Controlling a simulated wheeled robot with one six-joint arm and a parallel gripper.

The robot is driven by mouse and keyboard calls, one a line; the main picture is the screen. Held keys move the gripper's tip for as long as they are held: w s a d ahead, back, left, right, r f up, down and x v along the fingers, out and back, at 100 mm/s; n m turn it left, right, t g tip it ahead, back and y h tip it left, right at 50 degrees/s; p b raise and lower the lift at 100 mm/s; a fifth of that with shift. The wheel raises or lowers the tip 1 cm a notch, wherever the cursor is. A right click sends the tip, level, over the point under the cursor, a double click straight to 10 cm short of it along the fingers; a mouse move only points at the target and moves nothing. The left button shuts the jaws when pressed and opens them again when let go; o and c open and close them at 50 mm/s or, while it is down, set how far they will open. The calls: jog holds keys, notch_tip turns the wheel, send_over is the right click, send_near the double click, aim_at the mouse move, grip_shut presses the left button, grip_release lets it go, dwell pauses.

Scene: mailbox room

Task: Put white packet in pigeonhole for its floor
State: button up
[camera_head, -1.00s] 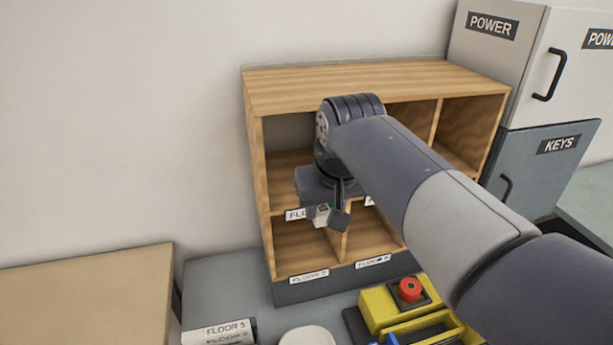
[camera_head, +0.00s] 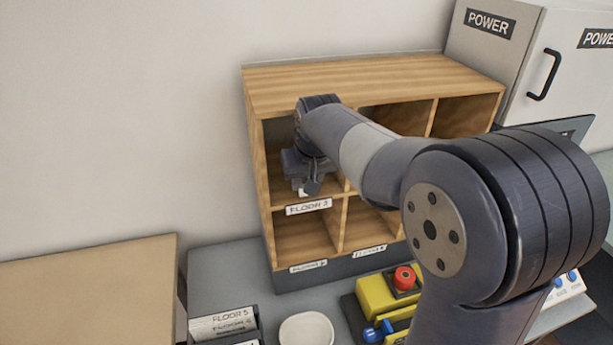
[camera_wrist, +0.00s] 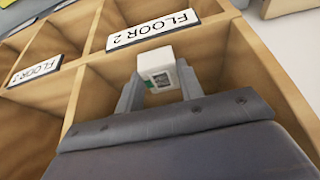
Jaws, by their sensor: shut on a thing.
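A small white packet (camera_wrist: 158,63) with a green mark and a dark printed code sits between the two fingers of my gripper (camera_wrist: 160,86) in the wrist view. My gripper is shut on it. In the head view my gripper (camera_head: 306,188) is at the mouth of the upper-left pigeonhole, just above its front label; only a small white bit of the packet shows there. The wooden pigeonhole unit (camera_head: 370,80) has two rows. The label (camera_wrist: 153,29) by the packet appears upside down in the wrist view and reads FLOOR 2. The packet's own floor marking is not readable.
A tray of floor cards (camera_head: 222,325), a round white dish (camera_head: 306,330) and a yellow device with a red button (camera_head: 403,278) stand in front of the unit. A POWER cabinet (camera_head: 490,60) is at the right. Wooden dividers are close beside my gripper.

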jog(key=shift+f, duration=0.2)
jog(key=shift+f, duration=0.15)
jog(key=o, duration=1.1)
jog(key=shift+c, duration=0.2)
jog(key=shift+s+r, duration=0.1)
jog(key=shift+r, duration=0.5)
jog(key=a+b+v, duration=0.1)
jog(key=v, duration=1)
jog(key=shift+d, duration=0.5)
